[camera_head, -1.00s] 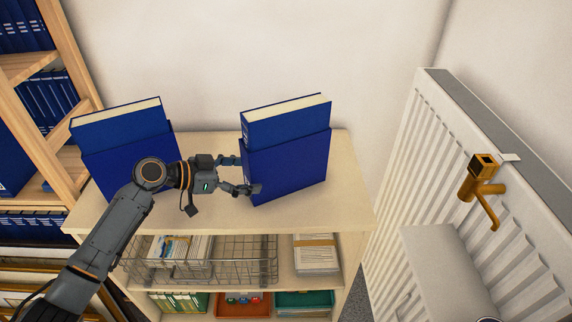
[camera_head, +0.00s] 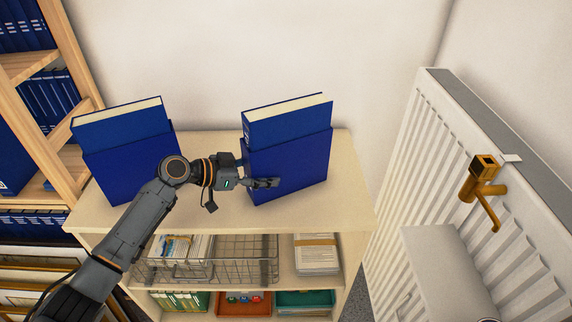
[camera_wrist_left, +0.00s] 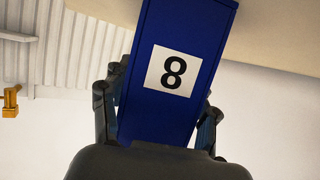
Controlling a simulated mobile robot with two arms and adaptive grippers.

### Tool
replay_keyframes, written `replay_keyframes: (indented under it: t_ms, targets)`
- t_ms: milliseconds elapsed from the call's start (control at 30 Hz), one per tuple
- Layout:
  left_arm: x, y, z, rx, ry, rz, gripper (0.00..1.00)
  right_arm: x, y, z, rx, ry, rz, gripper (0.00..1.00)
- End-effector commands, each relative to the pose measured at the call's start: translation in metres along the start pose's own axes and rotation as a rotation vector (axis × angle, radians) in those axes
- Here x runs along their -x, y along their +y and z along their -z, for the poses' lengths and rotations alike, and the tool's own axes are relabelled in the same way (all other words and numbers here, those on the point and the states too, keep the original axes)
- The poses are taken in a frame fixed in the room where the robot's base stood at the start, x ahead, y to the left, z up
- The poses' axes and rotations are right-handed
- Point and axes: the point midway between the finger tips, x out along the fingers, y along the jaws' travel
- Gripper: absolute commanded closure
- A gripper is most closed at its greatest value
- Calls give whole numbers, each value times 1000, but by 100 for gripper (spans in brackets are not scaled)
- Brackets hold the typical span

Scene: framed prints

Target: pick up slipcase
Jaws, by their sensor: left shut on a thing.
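A blue slipcase (camera_head: 300,168) with a blue book (camera_head: 287,122) sticking out of its top stands upright on the right half of the shelf top. My left gripper (camera_head: 262,178) is shut on the near left edge of this slipcase. In the left wrist view the slipcase (camera_wrist_left: 180,30) is between the two fingers (camera_wrist_left: 158,120) and bears a white label with a black 8. A second blue slipcase (camera_head: 128,165) with a book in it stands at the left end of the shelf top. My right gripper is not in view.
The shelf top (camera_head: 225,215) is bare between and in front of the slipcases. A wire basket (camera_head: 250,258) and paper stacks sit on the shelf below. A white radiator (camera_head: 420,180) with a brass valve (camera_head: 475,190) stands at the right. A wooden bookcase (camera_head: 60,90) is at the left.

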Motion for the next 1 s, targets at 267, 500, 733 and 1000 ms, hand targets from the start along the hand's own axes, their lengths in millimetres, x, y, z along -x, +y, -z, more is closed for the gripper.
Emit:
replay_keyframes:
  t_ms: [267, 500, 733, 1000]
  targets:
    - [2, -1, 7, -2, 9, 2, 86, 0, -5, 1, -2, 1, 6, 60]
    - [10, -1, 27, -6, 11, 3, 86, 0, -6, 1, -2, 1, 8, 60]
    - [28, 17, 51, -7, 10, 3, 86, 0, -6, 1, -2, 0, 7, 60]
    - [55, 50, 83, -8, 11, 3, 86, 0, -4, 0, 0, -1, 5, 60]
